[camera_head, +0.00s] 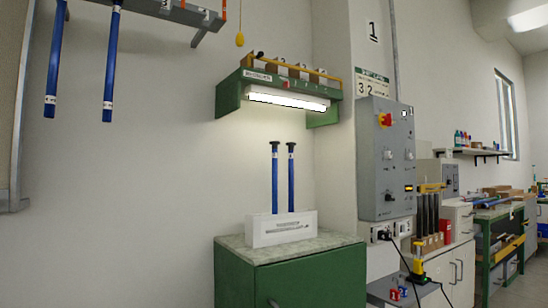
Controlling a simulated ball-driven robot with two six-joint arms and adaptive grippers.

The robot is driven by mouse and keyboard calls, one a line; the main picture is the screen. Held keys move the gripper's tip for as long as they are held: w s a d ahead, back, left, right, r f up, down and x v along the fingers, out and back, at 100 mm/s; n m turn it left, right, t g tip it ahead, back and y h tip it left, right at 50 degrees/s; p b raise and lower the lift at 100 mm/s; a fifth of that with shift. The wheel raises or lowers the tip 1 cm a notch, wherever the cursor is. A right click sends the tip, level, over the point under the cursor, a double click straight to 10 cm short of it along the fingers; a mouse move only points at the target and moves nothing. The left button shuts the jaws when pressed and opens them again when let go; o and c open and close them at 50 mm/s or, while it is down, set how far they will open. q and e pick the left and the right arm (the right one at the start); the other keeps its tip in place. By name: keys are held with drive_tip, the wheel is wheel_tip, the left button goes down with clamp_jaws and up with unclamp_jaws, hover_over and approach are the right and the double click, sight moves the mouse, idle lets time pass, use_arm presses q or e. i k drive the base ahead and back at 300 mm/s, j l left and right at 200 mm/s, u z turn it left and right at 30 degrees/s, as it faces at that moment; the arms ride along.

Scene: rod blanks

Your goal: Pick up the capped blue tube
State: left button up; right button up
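Two slim blue tubes stand upright side by side in a white block (282,230) on the green cabinet. The left tube (275,180) and the right tube (291,182) each have a wide black cap on top and a pale band just below it. Their lower ends are hidden in or behind the block. Two longer blue tubes, a left one (54,65) and a right one (111,60), hang from a grey rail at the upper left. Each has a white label and a dark end at the bottom. Neither of my grippers is in view.
A green shelf (230,92) with a lit lamp hangs above the standing tubes. The green cabinet (290,286) has a bare speckled top around the block. A grey control box (385,160) is on the wall to the right. Workbenches (490,215) stand farther right.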

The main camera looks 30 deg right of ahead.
sight(274, 144)
drive_tip(key=z, duration=0.7)
drive_tip(key=i+z, duration=0.25)
drive_tip(key=z, duration=0.2)
drive_tip(key=i+j+z, duration=0.1)
drive_tip(key=i+z, duration=0.15)
drive_tip(key=z, duration=0.15)
drive_tip(key=i+j+z, duration=0.15)
drive_tip(key=z, duration=0.3)
drive_tip(key=i+j, duration=0.05)
drive_tip(key=i, duration=0.05)
